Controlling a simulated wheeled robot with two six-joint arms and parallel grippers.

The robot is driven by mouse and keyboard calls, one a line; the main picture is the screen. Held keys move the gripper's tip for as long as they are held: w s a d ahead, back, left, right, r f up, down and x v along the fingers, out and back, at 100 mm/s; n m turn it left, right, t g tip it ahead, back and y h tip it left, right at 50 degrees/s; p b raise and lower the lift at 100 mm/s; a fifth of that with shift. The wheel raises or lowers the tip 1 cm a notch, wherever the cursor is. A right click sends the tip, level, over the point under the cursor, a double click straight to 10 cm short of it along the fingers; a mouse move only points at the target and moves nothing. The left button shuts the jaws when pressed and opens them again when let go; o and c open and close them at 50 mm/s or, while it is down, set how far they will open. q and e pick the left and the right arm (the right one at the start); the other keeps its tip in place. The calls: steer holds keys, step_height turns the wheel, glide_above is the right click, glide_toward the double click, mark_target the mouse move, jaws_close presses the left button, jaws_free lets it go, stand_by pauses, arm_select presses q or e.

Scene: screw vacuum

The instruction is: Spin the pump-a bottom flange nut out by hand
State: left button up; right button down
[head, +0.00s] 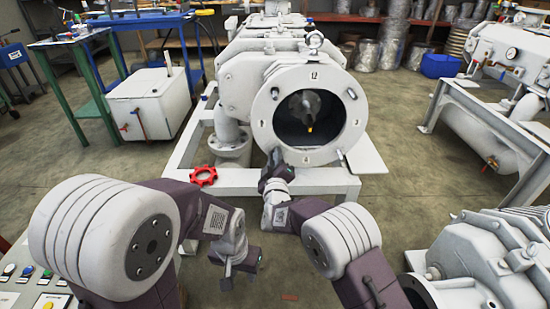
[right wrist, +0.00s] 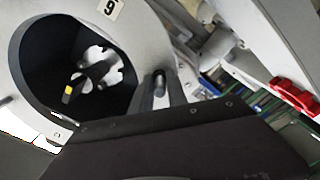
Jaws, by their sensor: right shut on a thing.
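Pump-a stands ahead with its round open flange (head: 330,151) facing me. My right gripper (head: 275,160) is at the lower left of this flange, shut at its rim. In the right wrist view, a small dark stud-like piece (right wrist: 159,84) shows beside a grey finger, close to the flange rim (right wrist: 150,30). The bottom flange nut itself is mostly hidden by the gripper, so its thread and seat cannot be seen. My left gripper (head: 228,278) hangs low in front of the pump frame, pointing down, away from the flange; its finger gap is unclear.
A red handwheel (head: 203,176) sits left of the flange on the white base frame (head: 332,183). A flat grey plate (head: 363,158) juts out at right. Another grey pump (head: 490,262) stands at lower right. A control panel (head: 30,285) is at lower left.

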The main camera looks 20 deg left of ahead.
steer(key=shift+r+n, duration=0.15)
steer(key=shift+n, duration=0.75)
steer(key=shift+w, duration=0.1)
steer(key=c, duration=1.3)
jaws_free()
